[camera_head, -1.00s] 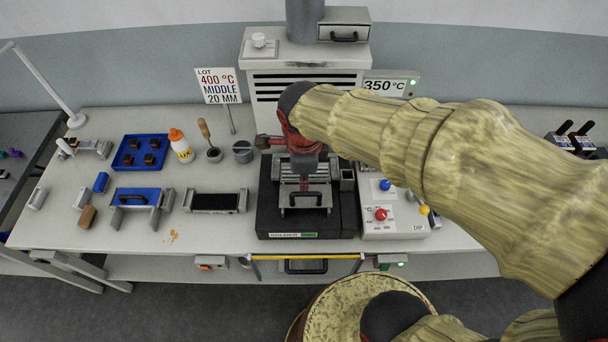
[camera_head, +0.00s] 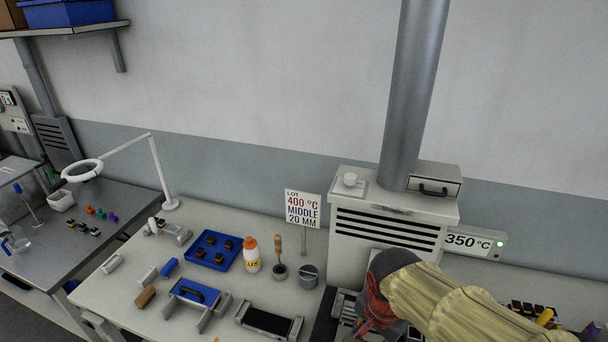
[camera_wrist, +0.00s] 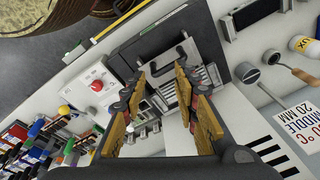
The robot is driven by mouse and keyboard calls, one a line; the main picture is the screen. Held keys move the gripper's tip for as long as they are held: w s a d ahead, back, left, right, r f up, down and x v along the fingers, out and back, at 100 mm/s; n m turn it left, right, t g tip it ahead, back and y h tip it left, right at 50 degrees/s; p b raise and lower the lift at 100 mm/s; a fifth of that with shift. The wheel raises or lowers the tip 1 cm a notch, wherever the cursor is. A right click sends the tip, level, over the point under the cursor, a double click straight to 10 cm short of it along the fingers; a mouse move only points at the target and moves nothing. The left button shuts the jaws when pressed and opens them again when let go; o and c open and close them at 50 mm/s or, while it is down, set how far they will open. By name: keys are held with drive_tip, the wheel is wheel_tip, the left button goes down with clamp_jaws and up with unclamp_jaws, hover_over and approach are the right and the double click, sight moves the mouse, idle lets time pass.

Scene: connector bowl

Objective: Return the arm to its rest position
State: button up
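My arm (camera_head: 455,308) is covered in a yellowish, streaked sleeve. It enters the head view at the lower right and reaches out over the bench in front of the fume hood. Its red and dark grey wrist (camera_head: 372,305) is at the bottom edge; the fingertips cannot be made out there. In the wrist view my gripper (camera_wrist: 160,70) has its two orange-and-dark fingers apart, with nothing between them.
The fume hood (camera_head: 388,235) and 350 °C display (camera_head: 473,242) stand close behind my arm. A lot sign (camera_head: 303,208), glue bottle (camera_head: 251,255), blue tray (camera_head: 215,251) and blue fixture (camera_head: 194,291) are to its left. A control box (camera_wrist: 92,88) lies beside the station.

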drive_tip(key=s+d+r+n+t+b, duration=0.3)
drive_tip(key=s+d+r+n+b, duration=0.1)
drive_tip(key=s+r+n, duration=0.3)
drive_tip(key=shift+d+n+t, duration=0.25)
drive_tip(key=shift+n+t, duration=0.15)
drive_tip(key=shift+n, duration=0.8)
drive_tip(key=shift+s+d, duration=0.1)
idle(0.5)
